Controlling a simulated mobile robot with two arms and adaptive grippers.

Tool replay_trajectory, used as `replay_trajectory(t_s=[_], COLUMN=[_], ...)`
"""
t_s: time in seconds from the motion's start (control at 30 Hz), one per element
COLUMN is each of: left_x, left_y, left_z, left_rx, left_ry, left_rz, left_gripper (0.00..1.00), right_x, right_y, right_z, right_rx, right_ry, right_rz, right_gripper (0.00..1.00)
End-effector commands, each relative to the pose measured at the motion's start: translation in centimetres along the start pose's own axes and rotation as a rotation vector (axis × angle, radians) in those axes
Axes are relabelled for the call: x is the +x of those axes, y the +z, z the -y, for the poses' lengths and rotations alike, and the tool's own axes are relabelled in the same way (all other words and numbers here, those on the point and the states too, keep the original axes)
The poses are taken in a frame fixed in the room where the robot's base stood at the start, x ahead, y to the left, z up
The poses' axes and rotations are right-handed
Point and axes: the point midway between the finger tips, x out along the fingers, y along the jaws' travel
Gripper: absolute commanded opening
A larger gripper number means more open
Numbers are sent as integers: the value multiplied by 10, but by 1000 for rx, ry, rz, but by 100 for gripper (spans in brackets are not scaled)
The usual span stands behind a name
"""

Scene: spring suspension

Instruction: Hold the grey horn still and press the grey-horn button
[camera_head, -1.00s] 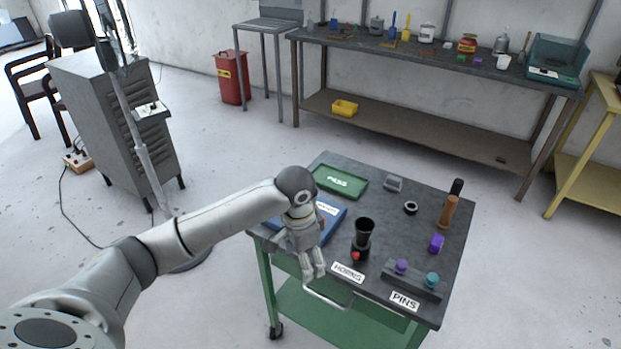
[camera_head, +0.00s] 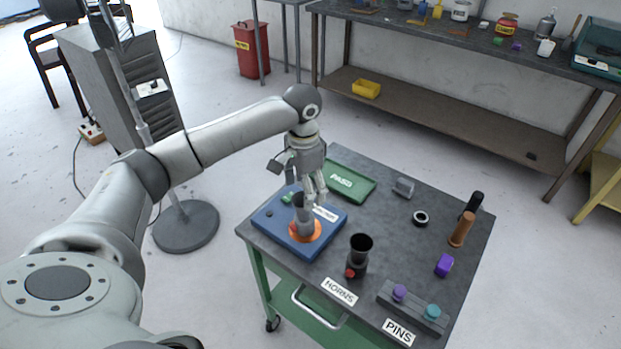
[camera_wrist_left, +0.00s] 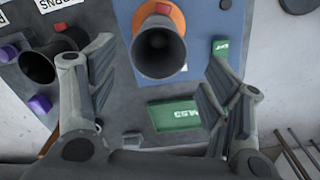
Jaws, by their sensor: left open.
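The grey horn (camera_head: 301,213) stands mouth up on an orange disc (camera_head: 306,232) on a blue board (camera_head: 277,238), at the table's left. In the left wrist view the horn's dark mouth (camera_wrist_left: 159,50) faces the camera. My left gripper (camera_head: 312,196) is open above and just behind the horn, partly overlapping it in the head view. In the wrist view its fingers (camera_wrist_left: 158,62) are spread to either side of the horn, apart from it. A small dark round spot (camera_head: 268,213) and a small green piece (camera_head: 288,197) are on the board; I cannot tell which is the button. My right gripper is not in view.
A black horn with a red button (camera_head: 351,272) stands right of the board, by the HORNS label (camera_head: 339,291). A green PASS tray (camera_head: 349,181) is behind. A pin block (camera_head: 412,307), purple piece (camera_head: 444,265) and brown handle (camera_head: 461,230) are to the right.

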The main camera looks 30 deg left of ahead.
Motion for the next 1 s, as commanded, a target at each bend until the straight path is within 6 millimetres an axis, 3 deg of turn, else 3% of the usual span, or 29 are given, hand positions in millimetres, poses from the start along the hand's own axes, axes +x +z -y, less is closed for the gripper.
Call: replay_trajectory(t_s=[0.3,0.5,0.73,1.0], left_x=[54,84,100,101], left_y=[2,1,1,1], left_z=[-1,-1,0,0], left_rx=[1,2,2,2], left_ry=[0,1,-2,-1], left_rz=[5,3,1,1], left_gripper=[73,73,73,73], right_x=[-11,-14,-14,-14], right_y=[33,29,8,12], right_z=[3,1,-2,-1], right_rx=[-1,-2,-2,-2], right_ry=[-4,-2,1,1], right_rz=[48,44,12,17], right_gripper=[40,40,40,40])
